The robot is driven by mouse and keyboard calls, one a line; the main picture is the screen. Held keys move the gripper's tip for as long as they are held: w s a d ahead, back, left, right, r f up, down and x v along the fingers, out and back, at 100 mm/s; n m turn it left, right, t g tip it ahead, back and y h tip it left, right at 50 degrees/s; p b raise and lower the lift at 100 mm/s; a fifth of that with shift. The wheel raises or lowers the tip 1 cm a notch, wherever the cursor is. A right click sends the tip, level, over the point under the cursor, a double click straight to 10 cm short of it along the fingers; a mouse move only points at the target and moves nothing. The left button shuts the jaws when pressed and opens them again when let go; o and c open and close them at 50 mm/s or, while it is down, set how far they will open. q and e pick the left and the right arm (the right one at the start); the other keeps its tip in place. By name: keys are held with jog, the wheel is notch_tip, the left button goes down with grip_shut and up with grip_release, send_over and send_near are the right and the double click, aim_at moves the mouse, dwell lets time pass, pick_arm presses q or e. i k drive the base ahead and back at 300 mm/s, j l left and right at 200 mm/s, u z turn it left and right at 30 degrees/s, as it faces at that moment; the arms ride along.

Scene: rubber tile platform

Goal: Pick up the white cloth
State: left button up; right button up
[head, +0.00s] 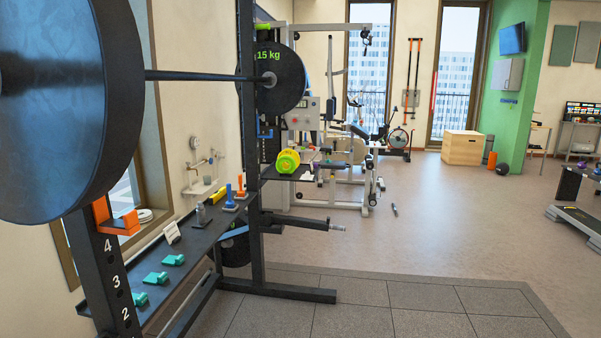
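A small white piece (172,232) stands or leans on the dark shelf at the left, behind the rack's near post. It may be the white cloth, but it is too small to tell for sure. A flat pale stack (145,215) lies on the window sill further left; I cannot tell whether it is cloth. Neither of my grippers shows in this view.
The black rack's near post (107,270) and a large barbell plate (65,110) block the left. Dark floor tiles (380,318) are clear. A wooden box (462,148) stands far back.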

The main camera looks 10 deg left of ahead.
aim_at(306, 177)
jog(key=i+l+u, duration=0.1)
jog(key=l, duration=0.25)
jog(key=i+l+u, duration=0.1)
jog(key=i+l, duration=0.2)
jog(key=i+l+u, duration=0.1)
jog(key=l, duration=0.3)
jog(key=i+l+u, duration=0.15)
jog(key=l, duration=0.25)
jog(key=i+l+u, duration=0.1)
jog(key=l, duration=0.3)
jog(key=i+l+u, duration=0.1)
jog(key=i+l, duration=0.15)
jog(key=l, duration=0.15)
jog(key=i+l+u, duration=0.2)
jog(key=i+l, duration=0.15)
jog(key=i, duration=0.15)
jog(key=i+l+u, duration=0.15)
jog(key=i+l, duration=0.25)
jog(key=i+u, duration=0.1)
jog(key=u, duration=0.9)
jog(key=i+l, duration=0.3)
jog(key=i, duration=0.15)
jog(key=i+l+z, duration=0.15)
jog(key=i+l, duration=0.15)
jog(key=i, duration=0.15)
